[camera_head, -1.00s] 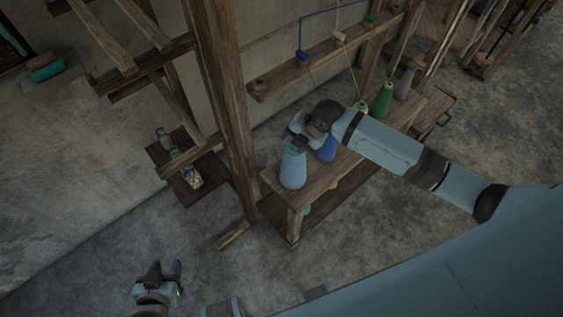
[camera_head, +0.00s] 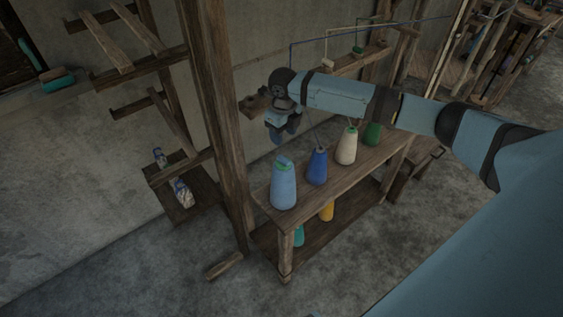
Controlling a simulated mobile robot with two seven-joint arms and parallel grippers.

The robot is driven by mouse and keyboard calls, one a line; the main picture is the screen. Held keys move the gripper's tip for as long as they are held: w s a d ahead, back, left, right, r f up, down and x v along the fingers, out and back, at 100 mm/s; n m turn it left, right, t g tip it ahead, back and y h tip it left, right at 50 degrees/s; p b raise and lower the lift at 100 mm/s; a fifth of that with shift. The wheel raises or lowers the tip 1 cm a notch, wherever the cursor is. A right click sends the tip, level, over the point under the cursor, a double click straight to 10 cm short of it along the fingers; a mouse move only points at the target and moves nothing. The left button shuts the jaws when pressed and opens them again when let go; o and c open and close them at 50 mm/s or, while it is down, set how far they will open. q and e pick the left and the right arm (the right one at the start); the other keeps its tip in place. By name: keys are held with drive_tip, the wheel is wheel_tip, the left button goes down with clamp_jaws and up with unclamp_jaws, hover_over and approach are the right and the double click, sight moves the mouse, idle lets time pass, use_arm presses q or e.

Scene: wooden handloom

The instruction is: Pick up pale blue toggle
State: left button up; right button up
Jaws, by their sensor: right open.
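I cannot make out a pale blue toggle for sure; my right arm covers part of the rail where small pieces hang on threads. A white piece (camera_head: 327,65) and a green piece (camera_head: 358,50) show there. A blue thread (camera_head: 291,56) drops behind my right arm. My right gripper (camera_head: 283,138) is open, fingers pointing down, near the left part of the rail and above and behind a pale blue yarn cone (camera_head: 284,187). I see nothing between its fingers. My left gripper is not in view.
The wooden bench (camera_head: 338,183) also carries a dark blue cone (camera_head: 317,167), a cream cone (camera_head: 347,146) and a green cone (camera_head: 372,135). Yellow and teal cones stand on its lower shelf. A thick loom post (camera_head: 217,120) rises just left. The floor in front is clear.

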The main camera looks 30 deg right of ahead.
sight(284, 159)
wheel_tip(284, 159, down, 4)
drive_tip(key=shift+s+r, duration=0.1)
drive_tip(key=f, duration=0.3)
drive_tip(key=s+f, duration=0.1)
drive_tip(key=f, duration=0.1)
drive_tip(key=shift+a+f+p, duration=0.1)
drive_tip(key=shift+a+p, duration=0.2)
clamp_jaws()
idle(1.2)
